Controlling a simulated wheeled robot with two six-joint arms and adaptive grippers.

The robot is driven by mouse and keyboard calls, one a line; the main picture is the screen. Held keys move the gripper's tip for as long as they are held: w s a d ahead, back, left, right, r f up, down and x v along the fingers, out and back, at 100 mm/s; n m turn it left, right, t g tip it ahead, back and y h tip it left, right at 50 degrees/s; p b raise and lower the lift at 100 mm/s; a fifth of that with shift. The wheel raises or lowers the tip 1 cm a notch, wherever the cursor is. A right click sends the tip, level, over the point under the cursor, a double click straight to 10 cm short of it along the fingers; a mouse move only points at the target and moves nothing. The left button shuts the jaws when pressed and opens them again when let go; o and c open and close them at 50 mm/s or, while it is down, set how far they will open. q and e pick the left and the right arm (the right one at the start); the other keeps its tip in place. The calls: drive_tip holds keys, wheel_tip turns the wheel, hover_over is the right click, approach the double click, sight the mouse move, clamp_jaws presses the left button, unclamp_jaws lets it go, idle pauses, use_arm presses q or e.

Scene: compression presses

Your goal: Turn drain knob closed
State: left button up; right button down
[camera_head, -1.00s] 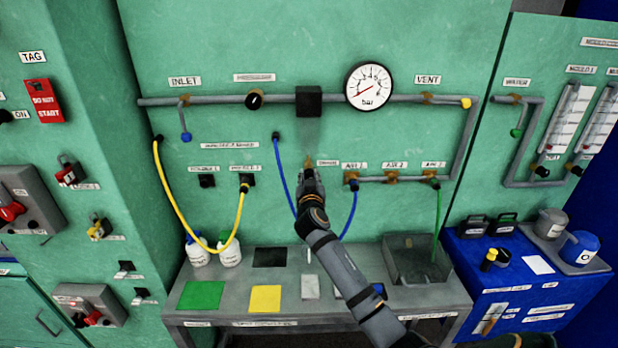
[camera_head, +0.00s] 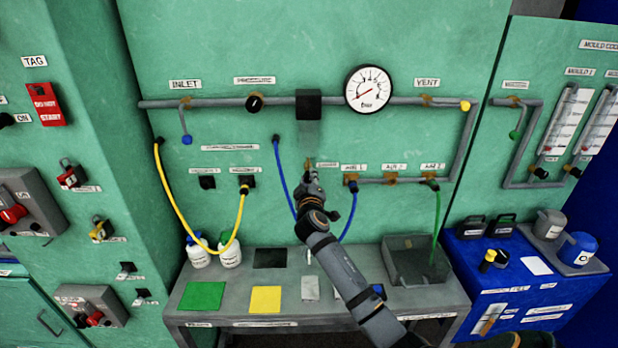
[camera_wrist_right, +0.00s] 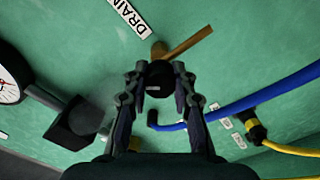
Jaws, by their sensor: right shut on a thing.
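In the head view my right gripper (camera_head: 311,176) reaches up to the panel below the black block and hides the knob. The small drain label (camera_head: 328,165) shows just to its right. My left gripper is not in view.
A blue hose (camera_head: 282,175) hangs close to the left of my gripper, and another blue hose (camera_head: 350,215) hangs to the right. A pressure gauge (camera_head: 368,88) and black block (camera_head: 309,104) are above. A grey bench (camera_head: 225,312) stands below.

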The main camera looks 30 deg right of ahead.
drive_tip(key=n+p, duration=0.1)
drive_tip(key=n, duration=0.3)
drive_tip(key=shift+r+p, duration=0.1)
drive_tip(key=shift+p, duration=0.25)
drive_tip(key=shift+n+p, duration=0.65)
drive_tip(key=shift+n, duration=1.15)
drive_tip(key=shift+f+n, duration=0.2)
drive_tip(key=shift+n, duration=0.1)
drive_tip(key=c, duration=1.1)
unclamp_jaws()
drive_tip(key=v, duration=1.2)
